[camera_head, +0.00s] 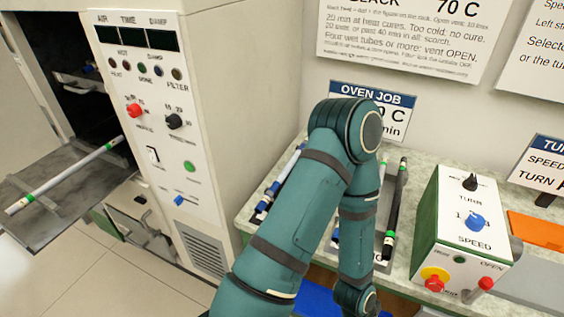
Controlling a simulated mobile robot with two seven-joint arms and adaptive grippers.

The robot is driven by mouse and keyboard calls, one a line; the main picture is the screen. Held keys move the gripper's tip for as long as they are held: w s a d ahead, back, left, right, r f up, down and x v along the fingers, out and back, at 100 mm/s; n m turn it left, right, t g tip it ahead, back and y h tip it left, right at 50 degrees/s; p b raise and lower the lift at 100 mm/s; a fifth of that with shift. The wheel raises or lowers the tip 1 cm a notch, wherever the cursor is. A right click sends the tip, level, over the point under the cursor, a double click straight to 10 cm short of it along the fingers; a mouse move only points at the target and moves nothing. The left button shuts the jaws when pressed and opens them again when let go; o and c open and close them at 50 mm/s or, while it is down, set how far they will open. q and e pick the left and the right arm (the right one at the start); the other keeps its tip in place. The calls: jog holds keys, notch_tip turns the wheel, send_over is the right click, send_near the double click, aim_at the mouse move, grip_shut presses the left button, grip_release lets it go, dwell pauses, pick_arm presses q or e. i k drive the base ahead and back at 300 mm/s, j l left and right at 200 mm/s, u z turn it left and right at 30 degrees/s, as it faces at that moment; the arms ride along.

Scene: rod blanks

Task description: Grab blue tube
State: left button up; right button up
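A pale tube with blue bands (292,168) lies on the counter, left of a teal arm of mine. Its blue and dark lower end (265,206) shows near the counter's left side, and the arm hides part of that area. It is hard to tell whether this is one tube or two side by side. The teal arm rises from the bottom, bends at the top and comes back down to the lower edge. Neither gripper can be made out, and nothing is seen held.
Dark tubes with green bands (396,205) lie right of the arm. A white tube with green bands (65,175) rests on the open oven's grey shelf (75,205). The oven panel (150,100) stands left, a turn-speed control box (455,235) right. An orange item (540,232) lies beyond.

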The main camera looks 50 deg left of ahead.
aim_at(260, 208)
jog(key=u, duration=1.65)
jog(key=i+j, duration=0.1)
jog(key=j, duration=0.7)
jog(key=i+j+z, duration=0.1)
jog(key=j+z, duration=0.4)
jog(key=j, duration=0.25)
